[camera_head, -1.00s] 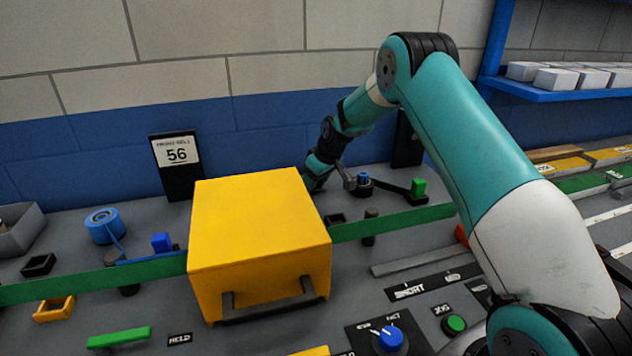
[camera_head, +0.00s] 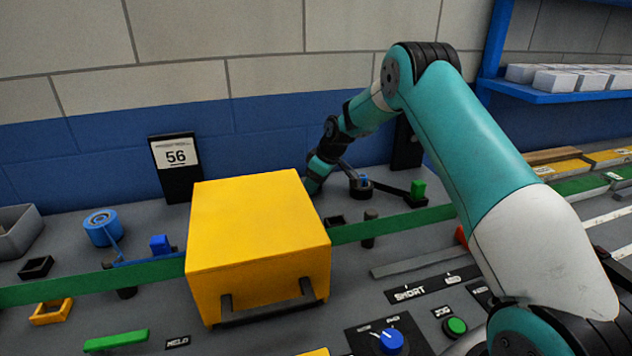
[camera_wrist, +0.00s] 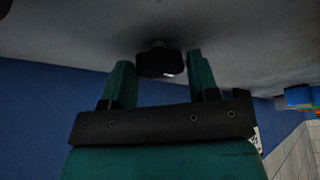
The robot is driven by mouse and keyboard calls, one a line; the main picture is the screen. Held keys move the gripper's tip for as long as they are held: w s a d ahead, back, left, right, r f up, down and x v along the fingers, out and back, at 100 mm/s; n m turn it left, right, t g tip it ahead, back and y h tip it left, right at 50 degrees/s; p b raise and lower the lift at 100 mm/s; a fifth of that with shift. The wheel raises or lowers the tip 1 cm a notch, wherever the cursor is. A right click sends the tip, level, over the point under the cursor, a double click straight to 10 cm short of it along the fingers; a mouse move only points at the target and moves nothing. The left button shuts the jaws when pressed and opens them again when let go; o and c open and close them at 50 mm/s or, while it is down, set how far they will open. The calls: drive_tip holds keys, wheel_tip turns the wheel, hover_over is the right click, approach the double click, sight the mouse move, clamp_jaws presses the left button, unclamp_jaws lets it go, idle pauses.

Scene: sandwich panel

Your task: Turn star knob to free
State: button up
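A dark, rounded knob on a short stem (camera_wrist: 160,62) shows in the wrist view, projecting from a grey surface. Its star shape is not clear, so I cannot be sure it is the star knob. My gripper (camera_wrist: 160,76) is open, with one teal finger on each side of the knob and visible gaps to it. In the head view my wrist comes down behind the yellow box (camera_head: 255,230); the fingertips and that knob are hidden there.
The yellow box with a dark handle blocks the head view. A blue dial (camera_head: 391,341) and a green button (camera_head: 456,326) are in front.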

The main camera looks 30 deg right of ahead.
drive_tip(key=o, duration=0.4)
drive_tip(key=shift+c, duration=0.2)
drive_tip(key=shift+r, duration=0.1)
drive_tip(key=b+v, duration=0.1)
drive_tip(key=v, duration=1.6)
drive_tip(key=shift+s+r, duration=0.1)
drive_tip(key=shift+s, duration=0.05)
